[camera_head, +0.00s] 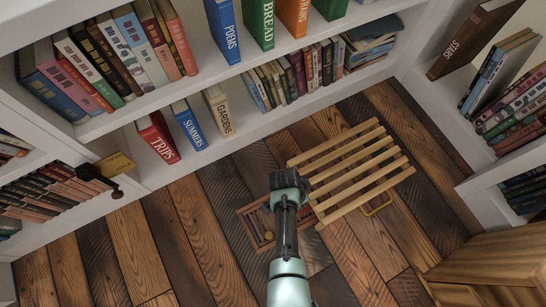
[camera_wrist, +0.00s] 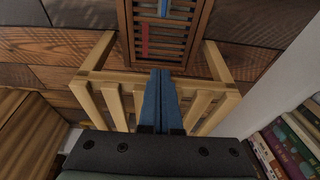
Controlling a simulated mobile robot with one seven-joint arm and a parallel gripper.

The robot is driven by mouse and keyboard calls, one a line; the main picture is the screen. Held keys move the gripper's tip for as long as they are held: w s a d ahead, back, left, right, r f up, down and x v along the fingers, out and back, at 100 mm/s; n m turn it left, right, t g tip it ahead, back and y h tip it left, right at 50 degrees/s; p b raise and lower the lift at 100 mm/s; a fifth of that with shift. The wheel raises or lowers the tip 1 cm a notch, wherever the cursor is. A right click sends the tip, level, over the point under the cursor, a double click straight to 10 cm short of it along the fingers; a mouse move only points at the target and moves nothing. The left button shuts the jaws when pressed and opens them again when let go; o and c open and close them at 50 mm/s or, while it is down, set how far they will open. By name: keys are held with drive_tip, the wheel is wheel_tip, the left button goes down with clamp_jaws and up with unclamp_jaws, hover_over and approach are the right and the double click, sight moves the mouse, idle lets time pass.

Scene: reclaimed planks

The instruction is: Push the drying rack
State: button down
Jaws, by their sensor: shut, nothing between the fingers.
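The drying rack (camera_head: 357,168), a light wooden frame with several slats, stands on the plank floor right of my arm in the head view. A yellowish loop shows at its lower right edge. In the wrist view its slats (camera_wrist: 201,107) and crossbar lie on both sides of my gripper (camera_wrist: 161,76). The blue fingers are together with nothing between them, and overlap the crossbar in the picture. I cannot tell whether they touch the rack. In the head view my wrist hides the fingers and covers the rack's left edge.
A brown slatted tray (camera_head: 250,228) with a blue and a red piece lies on the floor beside the rack. White bookshelves (camera_head: 240,139) enclose the back and right side. A wooden cabinet (camera_head: 490,265) stands at lower right.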

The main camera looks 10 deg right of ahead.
sight(338, 173)
drive_tip(key=w+d+b, duration=0.1)
drive_tip(key=d, duration=0.3)
drive_tip(key=w+d+b, duration=0.1)
drive_tip(key=d, duration=0.3)
drive_tip(key=w+d+b, duration=0.1)
drive_tip(key=d+b, duration=0.1)
drive_tip(key=d, duration=0.2)
drive_tip(key=shift+w+d+f, duration=0.1)
drive_tip(key=shift+w, duration=0.2)
drive_tip(key=shift+d, duration=0.2)
